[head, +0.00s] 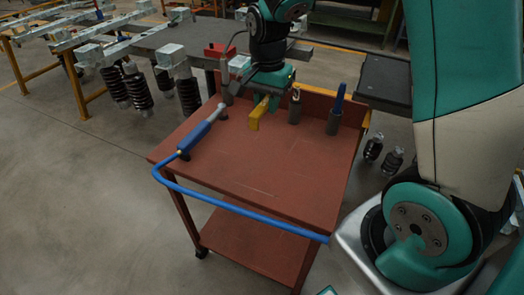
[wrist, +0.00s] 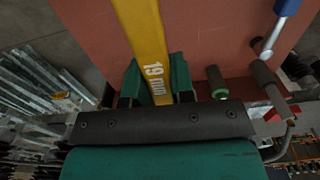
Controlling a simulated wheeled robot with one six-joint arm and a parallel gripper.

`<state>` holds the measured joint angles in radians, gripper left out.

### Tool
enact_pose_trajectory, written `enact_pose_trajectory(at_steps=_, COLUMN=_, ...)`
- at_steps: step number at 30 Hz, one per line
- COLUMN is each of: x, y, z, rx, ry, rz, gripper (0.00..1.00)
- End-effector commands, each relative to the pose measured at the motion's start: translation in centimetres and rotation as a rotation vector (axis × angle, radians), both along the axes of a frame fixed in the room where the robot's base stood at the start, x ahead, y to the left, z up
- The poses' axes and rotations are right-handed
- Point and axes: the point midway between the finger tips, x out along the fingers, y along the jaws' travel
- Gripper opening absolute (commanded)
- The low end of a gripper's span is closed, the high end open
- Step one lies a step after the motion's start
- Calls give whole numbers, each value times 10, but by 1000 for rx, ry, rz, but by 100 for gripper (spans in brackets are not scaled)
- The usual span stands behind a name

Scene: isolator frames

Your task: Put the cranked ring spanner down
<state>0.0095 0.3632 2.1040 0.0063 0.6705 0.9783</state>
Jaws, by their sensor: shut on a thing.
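The cranked ring spanner is yellow and marked "19 mm" in the wrist view (wrist: 150,45). My gripper (wrist: 156,80) is shut on it, with a finger on each side of the shank. The spanner runs up out of the top of that view, so its far end is hidden there. In the head view the spanner (head: 257,114) hangs below my gripper (head: 267,97) over the back part of the red-brown trolley top (head: 260,170). I cannot tell whether its lower end touches the top.
A blue-handled tool (head: 203,132) lies along the trolley's left side. A blue rail (head: 240,208) runs along the front. The middle and front of the top are clear.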

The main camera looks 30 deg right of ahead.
Motion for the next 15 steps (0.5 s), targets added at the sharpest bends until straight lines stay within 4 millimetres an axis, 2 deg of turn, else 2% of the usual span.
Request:
enact_pose_trajectory(at_steps=9, x=-1, y=4, z=-91, rx=0, ry=9, rz=6, gripper=0)
enact_pose_trajectory(at_steps=15, x=0, y=4, z=-133, rx=0, ry=4, rz=7, gripper=0)
